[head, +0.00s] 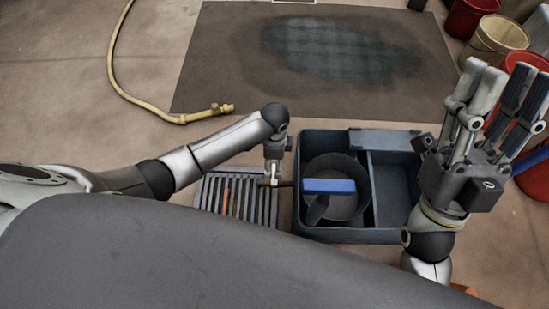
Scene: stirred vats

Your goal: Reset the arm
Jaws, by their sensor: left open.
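My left arm reaches in from the left and bends down at its end. My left gripper (271,178) points down between a grey slatted grate and a blue-grey bin, and it is open. It is small in view, and a short dark bar beside it runs toward the bin; I cannot tell if they touch. My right gripper (503,88) is raised at the right, fingers pointing up and apart, with nothing seen between them. My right arm comes up from the bottom and covers part of the bin's right side.
The two-part bin (390,237) holds a round dark pot (345,207) with a blue-topped tool (330,186) across it. The slatted grate (212,190) lies left. A yellow hose (128,93), a dark stained mat (215,75) and red buckets (466,17) lie beyond.

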